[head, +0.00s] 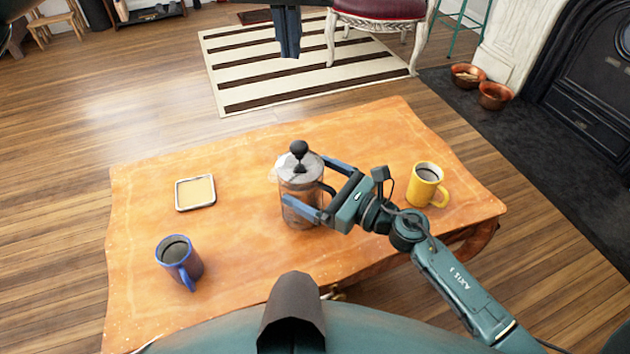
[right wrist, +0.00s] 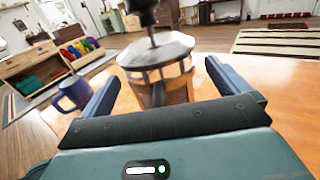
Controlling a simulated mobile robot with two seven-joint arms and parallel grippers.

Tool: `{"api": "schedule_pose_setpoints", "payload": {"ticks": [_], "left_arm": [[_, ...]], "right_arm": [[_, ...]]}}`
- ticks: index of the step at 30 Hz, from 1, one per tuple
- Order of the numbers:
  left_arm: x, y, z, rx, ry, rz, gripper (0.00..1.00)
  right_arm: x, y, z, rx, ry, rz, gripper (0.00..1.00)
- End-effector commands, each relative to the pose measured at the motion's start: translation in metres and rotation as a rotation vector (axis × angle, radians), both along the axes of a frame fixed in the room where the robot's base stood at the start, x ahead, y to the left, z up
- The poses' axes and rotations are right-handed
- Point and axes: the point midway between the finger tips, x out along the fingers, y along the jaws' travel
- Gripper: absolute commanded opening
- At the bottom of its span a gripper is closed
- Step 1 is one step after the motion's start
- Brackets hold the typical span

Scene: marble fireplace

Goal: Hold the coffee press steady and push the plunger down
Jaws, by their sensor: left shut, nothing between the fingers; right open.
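The coffee press (head: 298,185), a clear glass with a metal lid, stands upright on the wooden table (head: 150,240). Its black plunger knob (head: 299,148) is on a rod above the lid; a stretch of rod shows in the right wrist view (right wrist: 153,38). My right gripper (head: 305,181) is open, with one finger on each side of the press. The press (right wrist: 155,60) also shows between the fingers in the right wrist view; I cannot tell whether they touch it. My left gripper (head: 288,45) is shut and empty, high up at the top of the head view, away from the press.
A yellow mug (head: 426,180) of dark drink stands right of the press, close to my right arm. A blue mug (head: 178,258) stands at the front left. A small square tile-like piece (head: 195,192) lies at the left. The table between them is clear.

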Motion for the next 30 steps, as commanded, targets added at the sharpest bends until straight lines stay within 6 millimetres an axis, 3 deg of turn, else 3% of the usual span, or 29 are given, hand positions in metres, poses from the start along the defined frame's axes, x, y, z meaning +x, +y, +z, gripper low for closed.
{"api": "schedule_pose_setpoints", "payload": {"ticks": [5, 18, 26, 30], "left_arm": [[0.000, 0.000, 0.000, 0.000, 0.000, 0.000, 0.00], [0.000, 0.000, 0.000, 0.000, 0.000, 0.000, 0.00], [0.000, 0.000, 0.000, 0.000, 0.000, 0.000, 0.00], [0.000, 0.000, 0.015, 0.000, -0.001, 0.000, 0.00]], "right_arm": [[-0.012, -0.016, -0.002, -0.002, 0.002, -0.001, 1.00], [-0.063, -0.084, -0.001, -0.002, 0.003, 0.000, 1.00], [-0.072, -0.096, 0.000, -0.001, -0.001, 0.000, 1.00], [-0.072, -0.096, 0.015, 0.000, -0.001, 0.000, 1.00]]}}
